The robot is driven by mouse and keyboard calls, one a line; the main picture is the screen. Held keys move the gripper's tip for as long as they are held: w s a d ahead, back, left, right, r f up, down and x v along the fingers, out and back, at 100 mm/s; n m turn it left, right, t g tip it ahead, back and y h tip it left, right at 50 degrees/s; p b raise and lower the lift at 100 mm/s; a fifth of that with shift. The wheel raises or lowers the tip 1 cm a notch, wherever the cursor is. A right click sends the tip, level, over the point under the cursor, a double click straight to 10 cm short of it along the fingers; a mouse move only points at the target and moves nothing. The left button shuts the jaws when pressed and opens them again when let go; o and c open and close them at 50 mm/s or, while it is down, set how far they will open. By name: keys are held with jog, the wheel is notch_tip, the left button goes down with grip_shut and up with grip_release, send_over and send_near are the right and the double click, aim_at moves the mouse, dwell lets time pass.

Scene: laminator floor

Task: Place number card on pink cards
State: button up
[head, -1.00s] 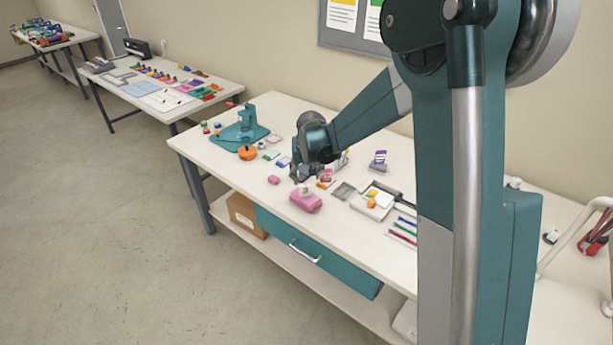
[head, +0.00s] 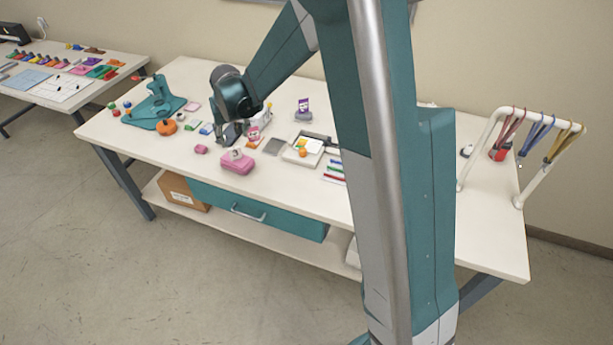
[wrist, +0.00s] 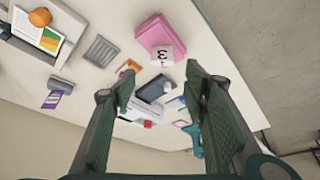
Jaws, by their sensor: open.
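A thick pink block (head: 236,166), which may be the pink cards, lies near the front of the table. A small white piece (head: 236,154) sits on it. In the wrist view the pink block (wrist: 154,33) is at the top, and the white piece (wrist: 162,52) shows a dark "3" or similar mark at its near edge. I cannot tell whether it is a flat card. My gripper (head: 228,138) is above the table, just behind the block. In the wrist view my gripper (wrist: 160,84) is open and empty, its fingers apart over a dark flat item (wrist: 154,88).
A grey square pad (head: 273,146) and a tray (head: 289,158) with an orange item lie right of the block. A teal stand (head: 157,104) and an orange round item (head: 166,127) are at left. Lanyards hang on a white rack (head: 478,145) at far right. The table's front strip is mostly clear.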

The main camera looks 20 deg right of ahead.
jog(key=s+d+r+t, duration=0.1)
jog(key=s+d+r, duration=0.2)
jog(key=s+r, duration=0.65)
jog(key=s+d+r, duration=0.4)
jog(key=s+r, duration=0.3)
jog(key=s, duration=0.5)
jog(key=s+d, duration=0.2)
jog(key=s, duration=0.9)
jog(key=s+d+t, duration=0.1)
jog(key=s, duration=1.1)
jog(key=shift+s+d+f+t, duration=0.15)
jog(key=shift+s+d+t, duration=0.15)
jog(key=shift+d, duration=0.1)
jog(key=shift+f, duration=0.1)
notch_tip(320, 180, down, 6)
jog(key=b, duration=0.6)
